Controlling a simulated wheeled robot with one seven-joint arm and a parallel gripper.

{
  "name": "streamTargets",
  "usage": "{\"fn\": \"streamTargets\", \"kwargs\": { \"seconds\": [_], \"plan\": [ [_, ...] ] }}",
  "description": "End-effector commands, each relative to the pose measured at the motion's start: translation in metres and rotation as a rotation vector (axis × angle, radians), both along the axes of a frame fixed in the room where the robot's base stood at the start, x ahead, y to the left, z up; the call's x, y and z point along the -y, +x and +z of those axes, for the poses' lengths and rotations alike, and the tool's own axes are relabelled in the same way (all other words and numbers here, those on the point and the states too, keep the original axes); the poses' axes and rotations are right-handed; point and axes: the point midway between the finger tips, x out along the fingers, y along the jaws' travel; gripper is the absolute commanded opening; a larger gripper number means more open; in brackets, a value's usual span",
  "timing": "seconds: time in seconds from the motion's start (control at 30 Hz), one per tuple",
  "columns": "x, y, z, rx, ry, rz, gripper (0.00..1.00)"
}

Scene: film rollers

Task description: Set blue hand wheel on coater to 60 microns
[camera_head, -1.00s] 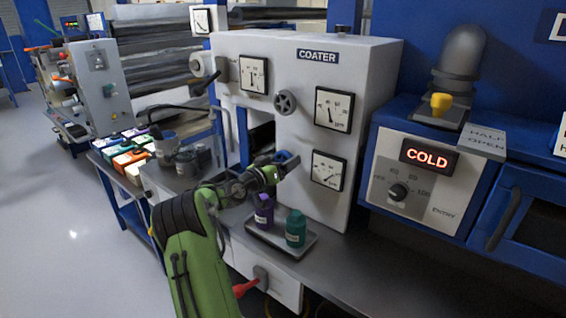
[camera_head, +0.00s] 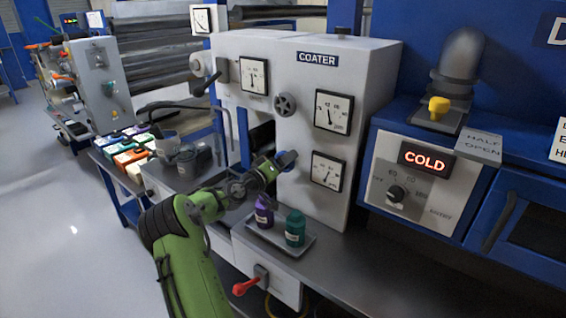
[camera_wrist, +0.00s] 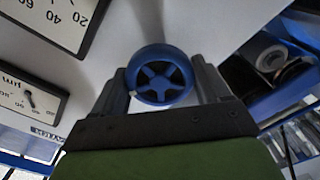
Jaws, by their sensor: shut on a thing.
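The blue hand wheel (camera_head: 288,160) is on the front of the white coater (camera_head: 230,50), left of the lowest dial. In the wrist view the wheel (camera_wrist: 161,76) is a blue ring with spokes. My gripper (camera_wrist: 163,72) has one finger on each side of its rim and is shut on it. In the head view my gripper (camera_head: 279,161) partly covers the wheel. The lowest dial (camera_head: 328,171) has a needle pointing up and to the right. A dial marked in µm (camera_wrist: 28,97) shows at the left of the wrist view; its exact reading is too small to tell.
A purple bottle (camera_head: 264,212) and a green bottle (camera_head: 295,229) stand on a tray (camera_head: 262,240) below the wheel. A red-handled lever (camera_head: 246,287) is on the bench front.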

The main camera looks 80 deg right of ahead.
Motion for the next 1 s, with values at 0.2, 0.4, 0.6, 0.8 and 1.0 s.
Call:
{"fn": "streamTargets", "kwargs": {
  "seconds": [0.2, 0.4, 0.6, 0.8, 1.0],
  "plan": [
    [0.000, 0.001, 0.001, -0.003, -0.001, 0.004, 0.45],
    [0.000, 0.001, 0.001, -0.002, -0.001, 0.004, 0.83],
    [0.000, 0.001, 0.000, -0.001, -0.001, 0.002, 0.98],
    [-0.002, 0.002, 0.000, -0.001, 0.000, 0.002, 0.98],
    [-0.036, 0.018, 0.000, -0.002, 0.003, 0.007, 0.98]
  ]
}}
